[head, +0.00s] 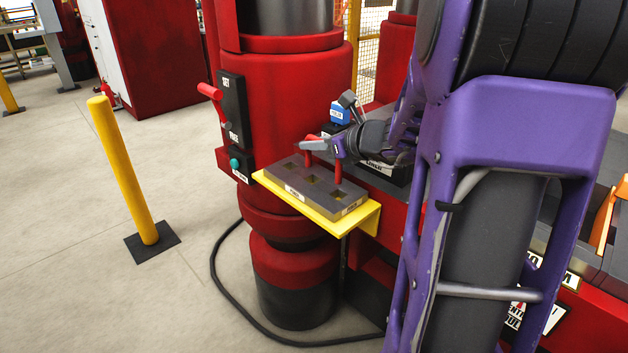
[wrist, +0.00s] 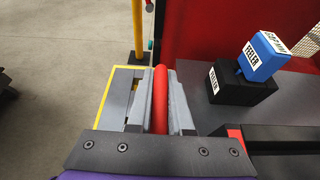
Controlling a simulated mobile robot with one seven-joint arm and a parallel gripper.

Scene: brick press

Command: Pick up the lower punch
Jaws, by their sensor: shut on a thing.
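My gripper (head: 322,147) is above a grey block (head: 318,190) on a yellow shelf. It is shut on a red bar-shaped handle (wrist: 160,98), which I take for the lower punch. In the wrist view the bar lies lengthwise between the two grey fingers. In the head view red upright parts (head: 338,168) show below the fingers, down at the block's top. The fingers hide much of the handle, and I cannot tell whether the punch is still seated in the block.
The yellow shelf (head: 364,219) juts from the red press (head: 295,100). A red lever (head: 209,91) and a green button (head: 235,163) are on its left. A blue feeler box (wrist: 262,56) sits on a black block behind my gripper. A yellow post (head: 123,170) stands at left.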

